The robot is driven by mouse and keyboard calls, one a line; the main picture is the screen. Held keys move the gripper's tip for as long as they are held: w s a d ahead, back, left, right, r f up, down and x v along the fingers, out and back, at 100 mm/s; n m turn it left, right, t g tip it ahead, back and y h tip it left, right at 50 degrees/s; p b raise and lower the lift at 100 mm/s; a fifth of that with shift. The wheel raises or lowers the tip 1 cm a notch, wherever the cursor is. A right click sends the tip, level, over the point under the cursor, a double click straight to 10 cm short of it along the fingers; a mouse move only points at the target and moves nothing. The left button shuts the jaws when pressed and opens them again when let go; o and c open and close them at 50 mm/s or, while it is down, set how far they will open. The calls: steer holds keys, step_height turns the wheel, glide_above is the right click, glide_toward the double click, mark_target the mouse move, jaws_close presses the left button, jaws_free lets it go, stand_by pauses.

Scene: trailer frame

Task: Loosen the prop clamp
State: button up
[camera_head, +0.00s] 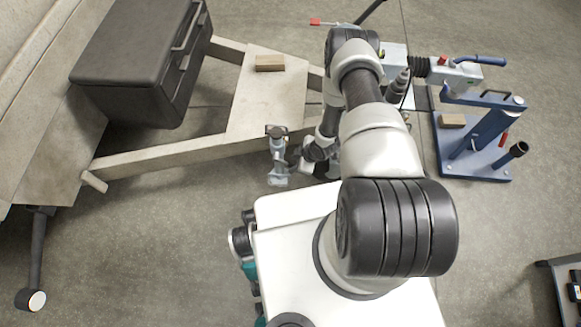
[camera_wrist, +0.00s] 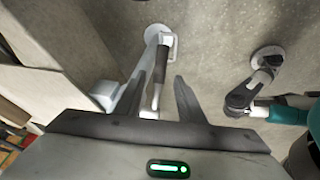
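In the wrist view the prop clamp (camera_wrist: 167,40) appears as a pale metal bracket and tube with a round foot plate on the floor. A dark-gripped lever (camera_wrist: 159,66) hangs from it. My gripper (camera_wrist: 160,75) points toward it, with two dark fingers spread. The lever lies between the fingers in the picture, nearer the left one, with a gap on the right. Contact cannot be told. In the head view a grey fitting (camera_head: 278,160) stands at the near trailer beam, beside my wrist. My fingers are not clearly visible there.
The trailer frame (camera_head: 165,152) carries a dark box (camera_head: 135,50) and a wooden block (camera_head: 270,63). The coupling (camera_head: 450,74) has a blue handle. A blue stand (camera_head: 478,160) is at right. A dark leg (camera_head: 36,255) hangs lower left. Floor at lower right is mostly clear.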

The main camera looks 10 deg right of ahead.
mark_target(291, 165)
steer(key=b+x, duration=0.1)
steer(key=x, duration=0.4)
jaws_close()
